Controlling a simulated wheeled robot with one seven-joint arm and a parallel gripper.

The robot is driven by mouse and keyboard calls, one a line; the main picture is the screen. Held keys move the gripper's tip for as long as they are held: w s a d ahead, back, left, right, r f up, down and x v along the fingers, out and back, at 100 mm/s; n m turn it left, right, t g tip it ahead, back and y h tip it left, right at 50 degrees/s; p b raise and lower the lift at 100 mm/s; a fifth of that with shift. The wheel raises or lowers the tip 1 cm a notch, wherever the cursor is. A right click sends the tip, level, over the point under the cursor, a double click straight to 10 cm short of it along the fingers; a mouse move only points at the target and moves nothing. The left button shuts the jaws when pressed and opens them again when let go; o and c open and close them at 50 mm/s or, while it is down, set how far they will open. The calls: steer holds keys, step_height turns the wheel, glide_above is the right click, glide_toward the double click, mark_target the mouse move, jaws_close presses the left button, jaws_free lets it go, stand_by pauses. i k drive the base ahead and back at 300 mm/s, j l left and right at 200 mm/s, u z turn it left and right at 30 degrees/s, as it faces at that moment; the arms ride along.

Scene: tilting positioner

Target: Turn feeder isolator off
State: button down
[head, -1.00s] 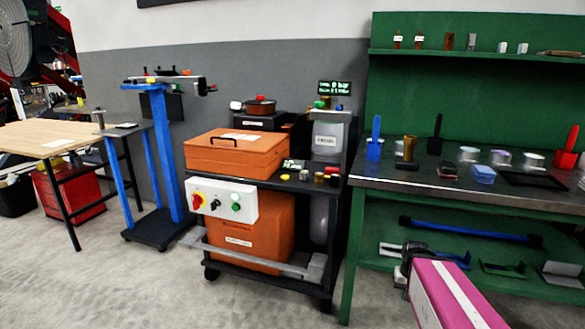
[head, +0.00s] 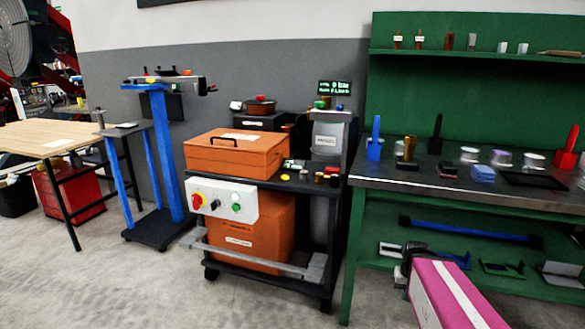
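A white control box (head: 244,202) is mounted on the front of a dark trolley. At its left end is a red rotary handle on a yellow plate (head: 196,202), which looks like an isolator switch. No readable label names it as the feeder isolator, and its exact handle angle is too small to tell. A black knob (head: 214,204) and green and white buttons (head: 236,202) sit to its right. My pink arm link (head: 450,293) shows at the bottom right, well away from the control box. No gripper fingers can be made out.
An orange lidded case (head: 236,152) rests on the trolley, and a grey bar (head: 255,260) runs low across its front. A blue stand (head: 166,150) is to the left. A green workbench (head: 470,190) with tools is to the right. Floor in front is clear.

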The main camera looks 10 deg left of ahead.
mark_target(196, 200)
steer(key=u, duration=1.3)
steer(key=i+u, duration=0.3)
steer(key=i+l+u, duration=0.25)
steer(key=i+j, duration=0.05)
steer(key=j, duration=0.05)
